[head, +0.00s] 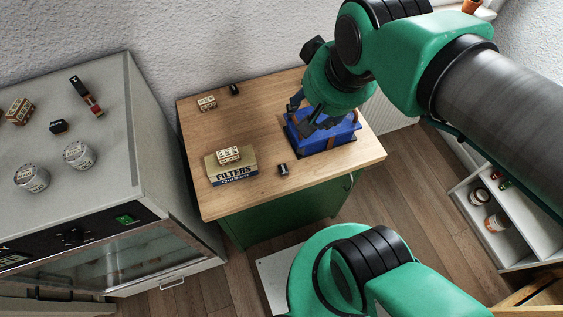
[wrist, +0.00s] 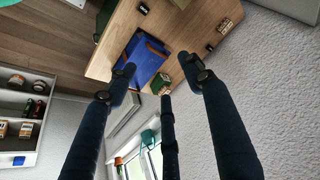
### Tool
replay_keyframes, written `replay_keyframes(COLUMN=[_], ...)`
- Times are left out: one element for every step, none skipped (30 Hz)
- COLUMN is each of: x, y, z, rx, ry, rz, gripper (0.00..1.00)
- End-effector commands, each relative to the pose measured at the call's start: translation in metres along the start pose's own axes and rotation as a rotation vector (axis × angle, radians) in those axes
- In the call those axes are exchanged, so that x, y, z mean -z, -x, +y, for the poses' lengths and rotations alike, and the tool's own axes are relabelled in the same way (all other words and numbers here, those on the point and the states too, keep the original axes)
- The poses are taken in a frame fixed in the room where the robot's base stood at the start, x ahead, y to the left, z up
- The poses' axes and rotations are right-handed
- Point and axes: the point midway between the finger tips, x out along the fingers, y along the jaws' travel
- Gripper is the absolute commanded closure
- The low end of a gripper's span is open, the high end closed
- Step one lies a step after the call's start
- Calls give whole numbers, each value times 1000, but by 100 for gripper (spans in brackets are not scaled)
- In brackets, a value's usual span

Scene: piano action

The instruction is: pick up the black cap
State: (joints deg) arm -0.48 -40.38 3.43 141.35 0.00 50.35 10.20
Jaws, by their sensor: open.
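Two small black pieces lie on the wooden table, and I cannot tell for sure which is the black cap. One black piece (head: 283,169) is near the front edge, left of the blue case; it seems to show in the wrist view (wrist: 143,8) at the top. The other black piece (head: 235,89) is at the back edge, also in the wrist view (wrist: 209,47). My gripper (head: 314,122) is open above the blue case (head: 328,139), with its fingers spread in the wrist view (wrist: 160,80). It is apart from both black pieces.
A filters box (head: 232,175) with a small patterned block on it stands front left on the table (head: 200,140). Another block (head: 207,103) is at the back. A grey oven (head: 110,165) stands left, with a dark piece (head: 58,126) and tins on top. Shelves (head: 510,240) stand right.

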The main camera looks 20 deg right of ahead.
Motion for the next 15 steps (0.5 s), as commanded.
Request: replay_keyframes(x=[2,3,4,5,6,7,7,8,7,7,7,6,5,4,3], y=[-10,-16,-25,-32,-38,-49,-56,-64,-75,-83,-91,-102,-110,-118,-129], z=[-2,-2,-3,-4,-5,-6,-7,-8,-9,-10,-11,-12,-13,-14,-15], rx=[-3,-6,-10,-14,-19,-27,-33,-41,-52,-61,-70,-84,-96,-108,-125], ry=[-51,-89,-143,-187,-231,-292,-340,-386,-449,-496,-543,-605,-651,-698,-760], rz=[-22,-34,-51,-65,-76,-95,-108,-121,-139,-150,-162,-177,-190,-200,-213], gripper=[48,48,48,48,48,48,48,48,48,48,48,48,48,48,48])
